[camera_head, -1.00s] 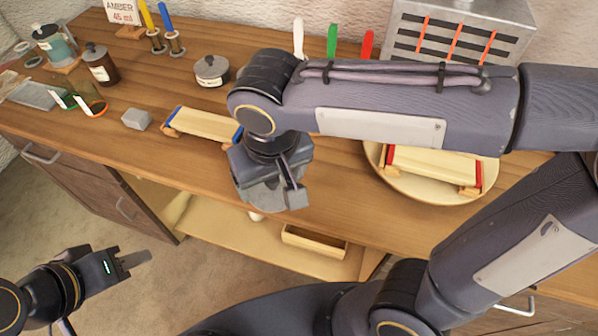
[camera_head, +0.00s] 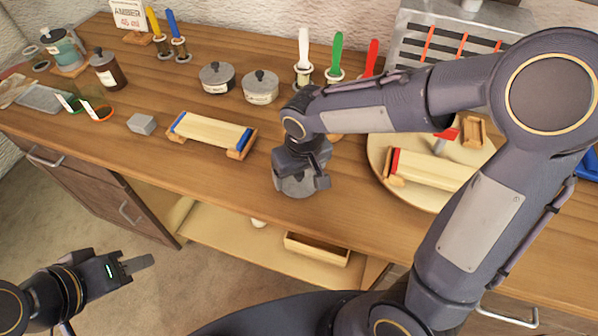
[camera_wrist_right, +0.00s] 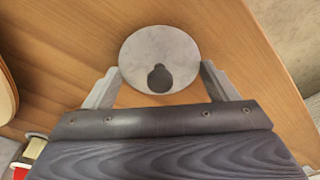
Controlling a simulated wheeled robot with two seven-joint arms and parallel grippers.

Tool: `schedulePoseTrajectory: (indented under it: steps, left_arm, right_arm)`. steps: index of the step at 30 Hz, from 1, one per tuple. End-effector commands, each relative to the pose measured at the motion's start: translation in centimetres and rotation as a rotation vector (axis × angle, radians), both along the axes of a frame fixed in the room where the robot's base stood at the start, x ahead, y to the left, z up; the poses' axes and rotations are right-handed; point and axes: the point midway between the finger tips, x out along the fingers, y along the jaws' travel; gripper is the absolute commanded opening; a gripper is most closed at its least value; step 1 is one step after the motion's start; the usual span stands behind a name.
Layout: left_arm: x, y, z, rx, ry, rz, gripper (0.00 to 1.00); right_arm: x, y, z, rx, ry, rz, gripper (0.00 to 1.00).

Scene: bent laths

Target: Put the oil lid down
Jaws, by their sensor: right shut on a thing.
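The lid is a round grey disc with a dark knob, and it shows between the fingers in the right wrist view (camera_wrist_right: 158,52). My right gripper (camera_wrist_right: 160,85) is shut on it. In the head view the lid (camera_head: 297,187) hangs under my right gripper (camera_head: 302,180), by the front edge of the wooden bench. I cannot tell whether the lid touches the bench. Two grey pots, one (camera_head: 217,77) and another (camera_head: 260,87), stand further back with dark knobs on top; their labels are too small to read. My left gripper (camera_head: 138,264) is off the bench at lower left, with its fingers overlapping.
A lath in a blue-ended form (camera_head: 212,133) lies left of my right gripper. A round tray (camera_head: 378,160) with a red-ended form is to the right. A small grey block (camera_head: 142,123) lies at left. Brushes in holders (camera_head: 304,65) stand behind.

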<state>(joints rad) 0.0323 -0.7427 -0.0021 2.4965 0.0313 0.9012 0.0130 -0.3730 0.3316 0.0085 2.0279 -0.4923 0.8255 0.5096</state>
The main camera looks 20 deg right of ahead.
Motion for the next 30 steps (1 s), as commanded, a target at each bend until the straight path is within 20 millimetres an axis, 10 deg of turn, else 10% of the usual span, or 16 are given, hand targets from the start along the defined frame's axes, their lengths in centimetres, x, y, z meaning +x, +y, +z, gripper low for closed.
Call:
schedulePoseTrajectory:
  steps: [11,12,16,30]
  left_arm:
    - [0.0,0.0,-0.5,0.000,0.000,0.000,0.36]
    - [0.0,0.0,-0.4,0.000,0.000,0.000,0.36]
    - [0.0,0.0,-0.3,0.000,0.000,0.000,0.36]
    - [0.0,0.0,0.3,0.000,0.000,0.000,0.36]
  right_arm:
    - [0.0,0.0,-0.5,0.000,-0.001,0.000,0.58]
    - [0.0,0.0,-0.4,0.000,-0.001,0.000,0.82]
    - [0.0,0.0,-0.4,0.000,-0.001,0.000,0.99]
    - [-0.2,0.0,2.4,0.003,-0.009,0.001,1.00]
